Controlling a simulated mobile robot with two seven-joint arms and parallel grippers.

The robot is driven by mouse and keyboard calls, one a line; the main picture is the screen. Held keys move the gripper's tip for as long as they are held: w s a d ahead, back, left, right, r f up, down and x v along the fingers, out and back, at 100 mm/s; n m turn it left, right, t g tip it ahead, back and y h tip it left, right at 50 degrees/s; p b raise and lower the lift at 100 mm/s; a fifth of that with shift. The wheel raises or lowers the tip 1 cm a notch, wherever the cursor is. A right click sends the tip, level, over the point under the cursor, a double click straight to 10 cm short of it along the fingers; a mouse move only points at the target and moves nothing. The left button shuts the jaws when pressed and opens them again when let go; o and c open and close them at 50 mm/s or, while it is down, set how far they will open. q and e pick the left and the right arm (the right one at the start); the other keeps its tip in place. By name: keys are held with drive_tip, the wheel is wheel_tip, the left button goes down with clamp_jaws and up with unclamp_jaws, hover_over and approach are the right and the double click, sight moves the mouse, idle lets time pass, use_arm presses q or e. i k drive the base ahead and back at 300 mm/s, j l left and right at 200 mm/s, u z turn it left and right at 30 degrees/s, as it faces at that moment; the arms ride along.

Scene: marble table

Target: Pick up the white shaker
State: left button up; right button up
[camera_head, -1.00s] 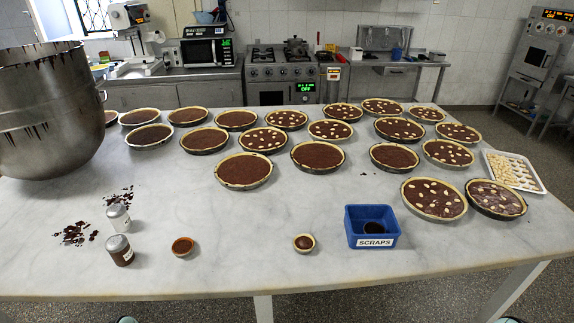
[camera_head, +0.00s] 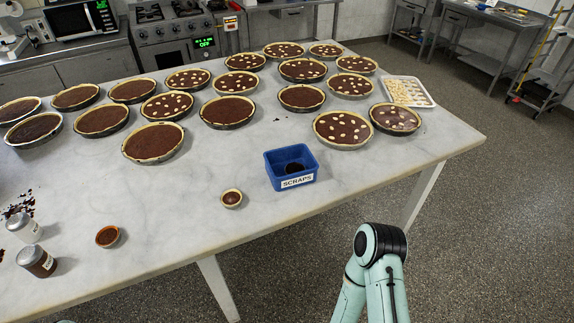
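The white shaker (camera_head: 25,228) stands upright on the marble table (camera_head: 200,260) at the left edge of the view. It has a grey metal lid and a pale body. A similar shaker with dark brown contents (camera_head: 37,261) stands just in front of it, closer to me. Neither of my grippers shows. Part of my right arm rises at the bottom right, in front of the table, with no fingers visible.
A small bowl of red-brown powder (camera_head: 107,236) sits right of the shakers. Dark chocolate shavings (camera_head: 20,205) lie behind them. A small tart (camera_head: 231,198) and a blue scraps box (camera_head: 291,167) stand farther right. Several chocolate tarts (camera_head: 153,142) fill the back.

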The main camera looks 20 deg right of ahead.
sight(20, 224)
drive_tip(key=u, duration=1.35)
